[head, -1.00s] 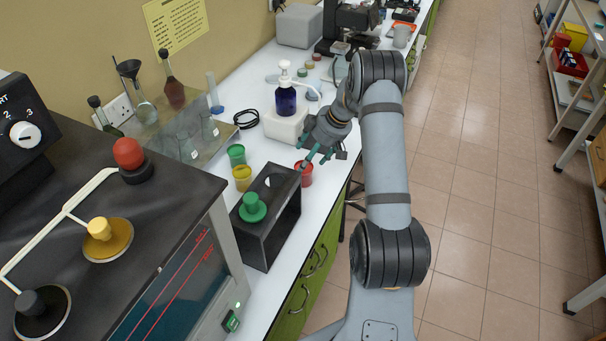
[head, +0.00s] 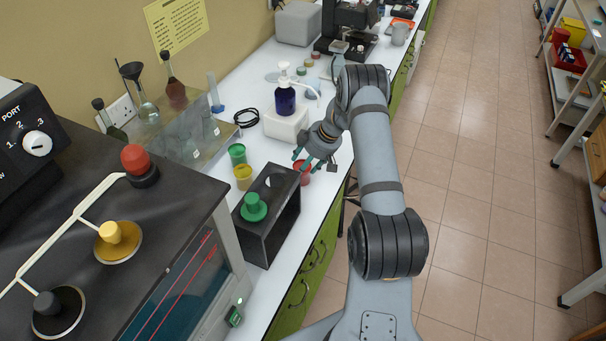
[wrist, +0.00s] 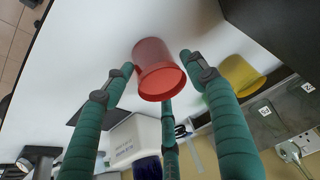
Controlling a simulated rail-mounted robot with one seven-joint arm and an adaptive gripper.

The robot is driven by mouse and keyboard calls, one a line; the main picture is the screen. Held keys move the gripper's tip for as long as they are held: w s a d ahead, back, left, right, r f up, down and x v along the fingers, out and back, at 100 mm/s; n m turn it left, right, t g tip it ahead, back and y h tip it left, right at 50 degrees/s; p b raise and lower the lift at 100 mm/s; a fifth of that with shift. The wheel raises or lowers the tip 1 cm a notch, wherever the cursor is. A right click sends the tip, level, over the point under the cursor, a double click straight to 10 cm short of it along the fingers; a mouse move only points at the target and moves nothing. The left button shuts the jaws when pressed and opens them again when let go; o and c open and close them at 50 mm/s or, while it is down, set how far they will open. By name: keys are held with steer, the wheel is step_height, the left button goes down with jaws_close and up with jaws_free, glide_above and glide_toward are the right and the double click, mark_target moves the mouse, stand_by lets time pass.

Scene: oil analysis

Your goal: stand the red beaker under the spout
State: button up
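The red beaker (head: 305,176) stands on the white bench by the front edge, right of the black box, partly hidden by my gripper (head: 308,160). In the wrist view the red beaker (wrist: 151,56) is between my green fingers. The fingers are spread, with a clear gap at the right finger; contact at the left one is hard to tell. A blue bottle (head: 285,100) with a white pump top stands on a white block (head: 283,128) farther back.
A yellow beaker (head: 243,172) and a green beaker (head: 237,152) stand left of the red one. The black box (head: 262,232), with a green stopper (head: 253,205) on top, is close beside my gripper.

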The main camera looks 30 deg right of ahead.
steer(key=c, duration=0.9)
steer(key=shift+o, duration=0.2)
steer(key=shift+r, duration=0.1)
